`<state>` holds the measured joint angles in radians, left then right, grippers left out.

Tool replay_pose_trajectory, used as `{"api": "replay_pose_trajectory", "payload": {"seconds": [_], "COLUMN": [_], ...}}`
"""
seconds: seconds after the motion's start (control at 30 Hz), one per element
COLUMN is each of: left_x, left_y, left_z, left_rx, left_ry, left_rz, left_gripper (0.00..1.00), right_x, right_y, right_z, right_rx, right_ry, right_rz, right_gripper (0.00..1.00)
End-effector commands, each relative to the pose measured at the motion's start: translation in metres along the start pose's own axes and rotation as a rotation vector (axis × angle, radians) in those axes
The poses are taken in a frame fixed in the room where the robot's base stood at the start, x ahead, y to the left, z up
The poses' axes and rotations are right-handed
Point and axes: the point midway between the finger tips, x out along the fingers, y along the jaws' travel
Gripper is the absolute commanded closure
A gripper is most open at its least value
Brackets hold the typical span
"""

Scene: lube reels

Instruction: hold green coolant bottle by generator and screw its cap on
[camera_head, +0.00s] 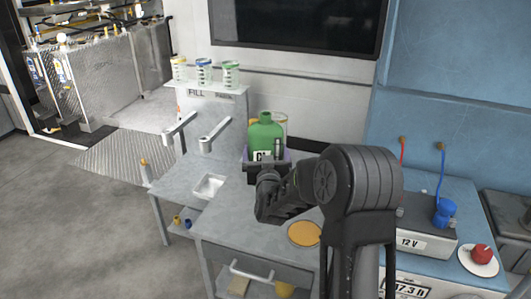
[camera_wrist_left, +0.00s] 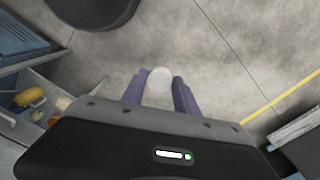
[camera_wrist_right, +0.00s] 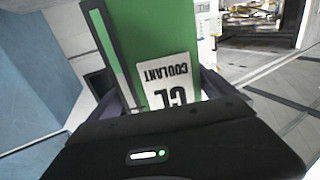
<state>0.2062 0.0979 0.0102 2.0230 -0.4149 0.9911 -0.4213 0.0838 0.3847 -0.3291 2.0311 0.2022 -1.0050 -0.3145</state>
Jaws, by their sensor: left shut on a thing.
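The green coolant bottle (camera_head: 263,136) stands upright over the back of the grey bench in the head view, its neck uncovered. Its label, reading COOLANT, shows upside down on the bottle in the right wrist view (camera_wrist_right: 170,80). My right gripper (camera_head: 267,160) has its fingers on both sides of the bottle; its jaws also show in the right wrist view (camera_wrist_right: 165,100). I cannot tell whether the bottle touches the bench. My left gripper (camera_wrist_left: 158,88) is shut on a round white cap (camera_wrist_left: 159,79), over the floor and away from the bottle. It is outside the head view.
The grey bench (camera_head: 180,182) holds a small tray (camera_head: 208,187) and an orange disc (camera_head: 304,234). Yellow, blue and green-topped containers (camera_head: 203,72) stand on a shelf behind. A 12 V battery unit (camera_head: 425,240) with red and blue leads is at right. My right arm crosses the bench.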

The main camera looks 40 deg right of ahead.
Motion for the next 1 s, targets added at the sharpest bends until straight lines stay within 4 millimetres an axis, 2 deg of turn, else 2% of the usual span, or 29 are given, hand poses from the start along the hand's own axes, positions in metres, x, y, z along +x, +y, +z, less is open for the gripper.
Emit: {"api": "replay_pose_trajectory", "payload": {"seconds": [0.07, 0.83, 1.0], "left_x": [-0.0002, -0.0002, -0.0002], "left_y": [0.0, 0.0, 0.0], "left_z": [0.0, 0.0, 0.0], "left_rx": [0.0, 0.0, 0.0], "left_ry": [0.0, 0.0, 0.0], "left_rz": [0.0, 0.0, 0.0], "left_gripper": [1.0, 1.0, 1.0], "right_x": [0.0003, 0.0003, 0.0003], "right_y": [-0.0002, -0.0001, -0.0001], "right_z": [-0.0017, -0.0017, -0.0017], "right_rx": [0.001, 0.001, 0.0], "right_ry": [0.004, 0.004, 0.004], "right_rz": [0.0, 0.0, 0.0], "right_gripper": [0.15, 0.78, 0.78]}}
